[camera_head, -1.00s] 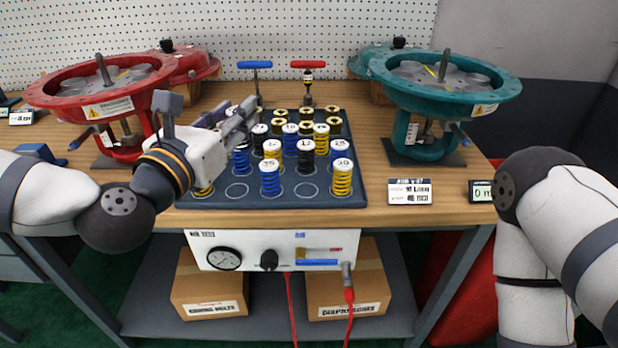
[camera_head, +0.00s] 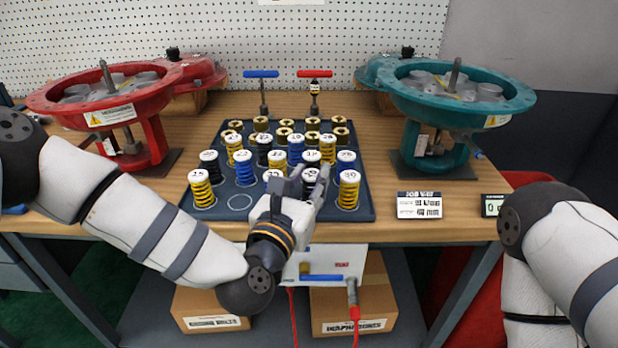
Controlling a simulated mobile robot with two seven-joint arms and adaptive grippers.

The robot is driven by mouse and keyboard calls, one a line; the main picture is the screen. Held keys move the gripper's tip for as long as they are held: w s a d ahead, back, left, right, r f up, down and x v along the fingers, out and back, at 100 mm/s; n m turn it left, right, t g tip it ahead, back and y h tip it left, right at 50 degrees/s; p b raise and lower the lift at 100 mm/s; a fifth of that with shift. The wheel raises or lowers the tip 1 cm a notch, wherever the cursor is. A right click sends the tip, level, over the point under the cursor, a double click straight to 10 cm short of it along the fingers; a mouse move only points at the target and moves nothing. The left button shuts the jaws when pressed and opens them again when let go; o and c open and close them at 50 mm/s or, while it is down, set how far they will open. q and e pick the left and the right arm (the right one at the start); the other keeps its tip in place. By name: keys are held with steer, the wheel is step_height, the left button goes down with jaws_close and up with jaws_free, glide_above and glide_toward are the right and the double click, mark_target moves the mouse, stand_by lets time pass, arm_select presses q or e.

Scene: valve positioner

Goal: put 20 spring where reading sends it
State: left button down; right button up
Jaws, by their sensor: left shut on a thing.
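My left gripper (camera_head: 318,183) is low over the front of the dark spring tray (camera_head: 225,212). It is shut on a white-capped spring (camera_head: 309,174), whose coils look dark and are mostly hidden by the fingers; I cannot read its label. A yellow spring (camera_head: 348,191) stands just right of the gripper, and another yellow spring (camera_head: 202,190) stands at the tray's front left. The job sheet (camera_head: 418,205) has print too small to read. My right gripper is out of view.
A red actuator (camera_head: 110,110) stands left and a teal actuator (camera_head: 450,100) right. Several springs and brass parts (camera_head: 340,130) fill the tray behind the gripper. Blue (camera_head: 261,74) and red (camera_head: 314,74) T-handles stand behind. An empty ring (camera_head: 240,202) shows at the tray's front.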

arm_select(q)
steer(key=shift+f, duration=0.25)
steer(key=c, duration=1.5)
jaws_free()
steer(key=shift+c, duration=0.2)
